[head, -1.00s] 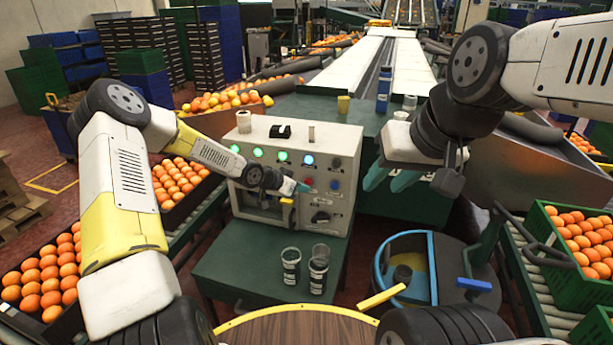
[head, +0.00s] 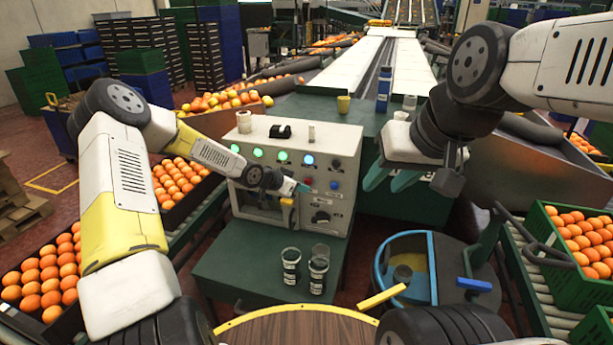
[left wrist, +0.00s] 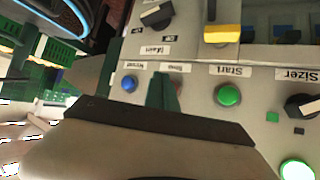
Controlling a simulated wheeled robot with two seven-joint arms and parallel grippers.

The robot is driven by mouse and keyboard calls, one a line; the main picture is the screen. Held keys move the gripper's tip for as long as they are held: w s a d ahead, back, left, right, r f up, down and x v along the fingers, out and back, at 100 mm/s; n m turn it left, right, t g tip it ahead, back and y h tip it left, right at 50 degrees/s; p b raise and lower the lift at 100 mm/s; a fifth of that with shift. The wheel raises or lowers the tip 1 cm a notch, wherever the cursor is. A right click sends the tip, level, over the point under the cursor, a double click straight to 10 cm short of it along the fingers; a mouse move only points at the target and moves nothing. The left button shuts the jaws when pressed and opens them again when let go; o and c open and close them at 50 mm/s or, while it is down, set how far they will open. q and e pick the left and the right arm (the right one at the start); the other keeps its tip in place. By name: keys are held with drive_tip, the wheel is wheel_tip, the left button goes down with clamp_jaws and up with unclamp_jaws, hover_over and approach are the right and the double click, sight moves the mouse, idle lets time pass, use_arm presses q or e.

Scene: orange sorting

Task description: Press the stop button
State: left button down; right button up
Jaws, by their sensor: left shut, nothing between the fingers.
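The control box (head: 338,150) stands on a green table, its front panel facing me. The red stop button (head: 308,181) shows as a small red spot at the tip of my left gripper (head: 301,188). My left gripper is shut and empty, its teal fingertips at the panel. In the left wrist view the fingertips (left wrist: 163,93) sit just under the Stop label (left wrist: 172,68) and hide the button. I cannot tell whether they touch it or press it in. My right gripper (head: 389,181) is open and empty, right of the box.
A blue button (left wrist: 129,83) and a green Start button (left wrist: 229,95) flank the fingertips. A yellow-handled switch (left wrist: 222,34) and black knobs are also on the panel. Two dark jars (head: 291,266) stand on the green table (head: 225,262) before the box.

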use_arm(q)
drive_tip(key=shift+w, duration=0.1)
idle(0.5)
drive_tip(key=shift+w+d, duration=0.15)
drive_tip(key=shift+w, duration=0.15)
drive_tip(key=shift+w+d, duration=0.2)
drive_tip(key=shift+w, duration=0.35)
idle(0.6)
idle(0.4)
drive_tip(key=shift+s+a, duration=0.3)
drive_tip(key=shift+s, duration=0.65)
drive_tip(key=shift+s, duration=0.1)
drive_tip(key=s, duration=0.1)
drive_tip(key=s+a, duration=0.1)
drive_tip(key=s, duration=0.2)
drive_tip(key=shift+s+a, duration=0.25)
drive_tip(key=shift+a, duration=0.05)
